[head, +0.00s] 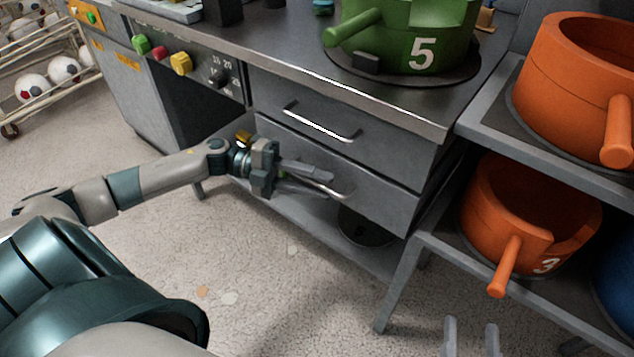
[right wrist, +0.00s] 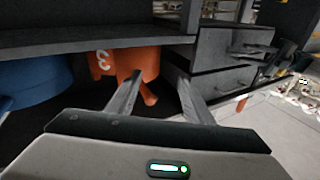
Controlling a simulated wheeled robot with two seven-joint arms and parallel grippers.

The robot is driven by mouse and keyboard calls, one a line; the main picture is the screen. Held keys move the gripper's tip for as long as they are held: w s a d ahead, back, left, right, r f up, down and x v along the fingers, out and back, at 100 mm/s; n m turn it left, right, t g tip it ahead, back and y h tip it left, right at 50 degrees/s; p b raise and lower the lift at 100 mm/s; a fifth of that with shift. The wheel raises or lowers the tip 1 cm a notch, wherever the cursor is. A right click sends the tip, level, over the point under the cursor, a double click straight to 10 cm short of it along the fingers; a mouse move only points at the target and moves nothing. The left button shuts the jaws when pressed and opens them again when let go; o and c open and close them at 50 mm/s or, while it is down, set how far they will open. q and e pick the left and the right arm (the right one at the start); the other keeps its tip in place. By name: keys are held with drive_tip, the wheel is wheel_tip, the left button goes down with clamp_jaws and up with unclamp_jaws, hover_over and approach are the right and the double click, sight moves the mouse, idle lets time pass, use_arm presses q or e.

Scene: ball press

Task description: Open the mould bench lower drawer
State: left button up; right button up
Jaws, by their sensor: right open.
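The mould bench (head: 400,105) has two grey drawers with bar handles, one above the other. The lower drawer (head: 385,200) looks flush with the upper drawer (head: 385,155). My left gripper (head: 328,185) is at the lower drawer's handle (head: 338,191). Its fingers look apart, one above the other, and partly hide the handle; contact cannot be told. The lower drawer also shows in the right wrist view (right wrist: 222,82). My right gripper (head: 471,335) is open and empty at the bottom edge of the head view, away from the drawers.
A green mould marked 5 (head: 400,40) stands on the bench top. A rack (head: 480,120) at right holds an orange mould (head: 575,70) above and an orange mould marked 3 (head: 500,210) below. A blue thing (head: 617,275) is beside it. The floor before the drawers is clear.

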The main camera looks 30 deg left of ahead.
use_arm(q)
drive_tip(key=shift+c, duration=0.7)
clamp_jaws()
